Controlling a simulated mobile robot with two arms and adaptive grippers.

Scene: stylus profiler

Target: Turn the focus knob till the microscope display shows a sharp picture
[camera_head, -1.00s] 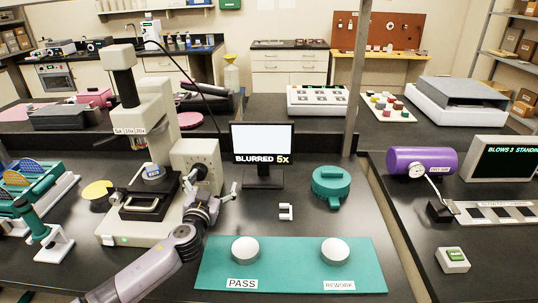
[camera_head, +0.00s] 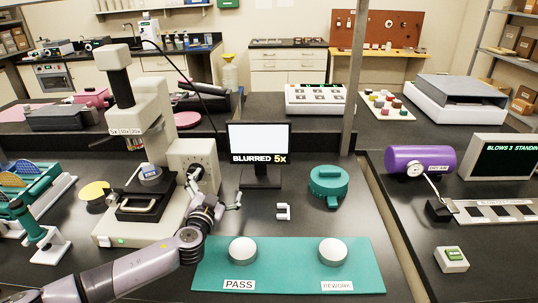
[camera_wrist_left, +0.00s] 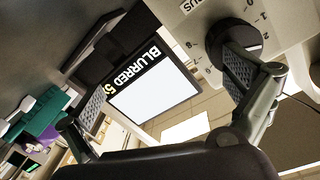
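The microscope (camera_head: 140,110) is a cream instrument on the left of the bench, with a box-like side housing (camera_head: 183,158). The black focus knob (camera_head: 196,172) is on that housing, partly covered by my gripper; its dial markings show in the wrist view, with the knob (camera_wrist_left: 228,40) at upper right. The display (camera_head: 259,137) has a blank white screen and reads "BLURRED 5x". My left gripper (camera_head: 217,192) is open and empty beside the knob. In the wrist view one finger overlaps the knob's edge and the other is well apart. Contact cannot be told. My right gripper is out of view.

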